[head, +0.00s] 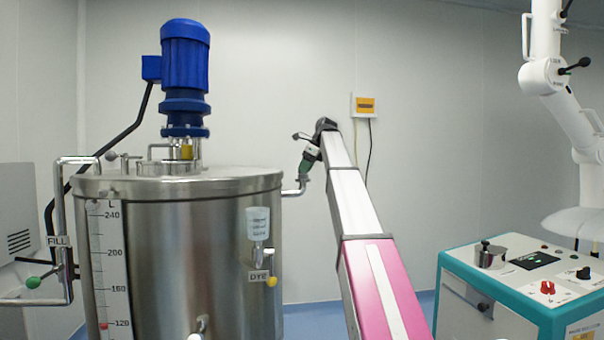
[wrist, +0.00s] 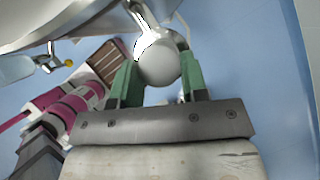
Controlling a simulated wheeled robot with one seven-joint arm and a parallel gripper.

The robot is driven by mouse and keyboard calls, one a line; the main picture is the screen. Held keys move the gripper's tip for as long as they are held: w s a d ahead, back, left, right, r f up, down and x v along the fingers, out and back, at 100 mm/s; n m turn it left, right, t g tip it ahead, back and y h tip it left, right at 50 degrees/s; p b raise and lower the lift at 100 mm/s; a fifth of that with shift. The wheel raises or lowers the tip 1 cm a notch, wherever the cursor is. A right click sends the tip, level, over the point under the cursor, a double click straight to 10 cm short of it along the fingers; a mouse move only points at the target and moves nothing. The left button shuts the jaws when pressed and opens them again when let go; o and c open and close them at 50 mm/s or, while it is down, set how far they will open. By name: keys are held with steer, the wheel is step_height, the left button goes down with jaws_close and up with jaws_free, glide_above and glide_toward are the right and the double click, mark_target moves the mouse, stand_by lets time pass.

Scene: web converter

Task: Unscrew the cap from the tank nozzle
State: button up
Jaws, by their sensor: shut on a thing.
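The steel tank (head: 180,265) stands left of centre in the head view. Its bent nozzle (head: 292,190) sticks out of the upper right side and turns upward. My gripper (head: 305,168) points down at the nozzle's end. In the wrist view, the green fingers of my gripper (wrist: 158,80) are shut on the round, pale cap (wrist: 158,60), one on each side. The nozzle pipe (wrist: 140,12) runs up to the cap; I cannot tell whether they still touch. In the head view the fingers hide the cap.
A blue motor (head: 186,70) stands on the tank lid. A dye cup (head: 259,222) and yellow-knobbed valve (head: 271,281) are on the tank front. The fill pipe (head: 62,210) is at left. The wall behind my arm carries a small box (head: 365,104).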

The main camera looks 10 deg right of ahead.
steer(key=shift+w, duration=0.1)
steer(key=shift+w+d+r+n+g, duration=0.1)
steer(key=shift+n+g, duration=0.2)
steer(key=shift+n, duration=0.3)
steer(key=shift+w+n+g, duration=0.1)
steer(key=shift+n+g, duration=0.2)
steer(key=shift+n, duration=0.3)
steer(key=shift+n+g+y, duration=0.3)
steer(key=shift+n+g, duration=0.1)
steer(key=shift+n, duration=0.5)
steer(key=shift+s, duration=0.1)
steer(key=o, duration=1)
steer(key=shift+s+m+t, duration=0.1)
steer(key=shift+m+t, duration=0.4)
steer(key=shift+m, duration=0.5)
